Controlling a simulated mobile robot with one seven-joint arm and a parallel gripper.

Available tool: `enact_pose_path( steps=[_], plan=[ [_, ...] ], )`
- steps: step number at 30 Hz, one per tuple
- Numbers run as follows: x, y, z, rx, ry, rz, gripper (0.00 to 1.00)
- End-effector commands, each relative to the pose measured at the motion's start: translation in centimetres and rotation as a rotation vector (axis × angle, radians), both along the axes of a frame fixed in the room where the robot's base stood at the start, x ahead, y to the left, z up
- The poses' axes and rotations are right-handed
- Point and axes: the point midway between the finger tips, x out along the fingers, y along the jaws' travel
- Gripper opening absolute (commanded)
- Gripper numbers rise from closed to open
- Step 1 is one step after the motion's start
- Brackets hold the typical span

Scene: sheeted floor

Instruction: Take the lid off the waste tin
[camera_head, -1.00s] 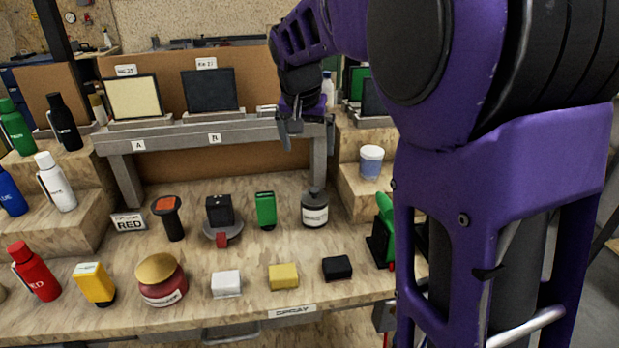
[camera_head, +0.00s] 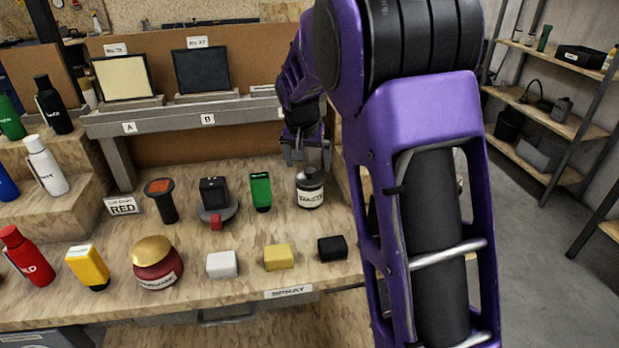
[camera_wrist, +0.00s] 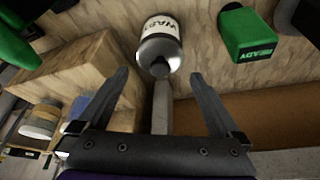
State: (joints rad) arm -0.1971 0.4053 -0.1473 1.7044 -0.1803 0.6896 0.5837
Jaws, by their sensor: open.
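The tin (camera_head: 311,196) is a small pale can with a dark band of lettering, too blurred to read surely. It stands upright on the wooden bench, right of the green box-shaped item. Its grey lid (camera_head: 310,177) is on it, with a dark knob on top. My gripper (camera_head: 306,160) is just above and behind the lid, pointing down. In the wrist view the tin (camera_wrist: 160,27) and its shiny lid (camera_wrist: 160,50) lie ahead of my open gripper (camera_wrist: 158,74), with the knob roughly midway between the fingertips. The fingers appear empty and apart from the lid.
A green item (camera_head: 260,192) and a dark device on a grey base (camera_head: 215,200) stand left of the tin. A black block (camera_head: 332,248) lies in front. The grey raised shelf (camera_head: 195,120) runs behind. My arm hides the bench's right side.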

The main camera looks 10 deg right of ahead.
Motion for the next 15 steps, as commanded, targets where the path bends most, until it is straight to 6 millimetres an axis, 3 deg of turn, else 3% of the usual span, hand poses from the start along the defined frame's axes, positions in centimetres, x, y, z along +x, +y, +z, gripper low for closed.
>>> enact_pose_path(
  steps=[7,14,15],
  plan=[
    [1.2,-0.5,-3.6,-0.001,0.003,-0.001,1.0],
    [1.4,-0.6,-3.8,0.0,0.0,0.0,1.0],
    [1.4,-0.6,-3.8,0.0,0.0,0.0,0.96]
  ],
)
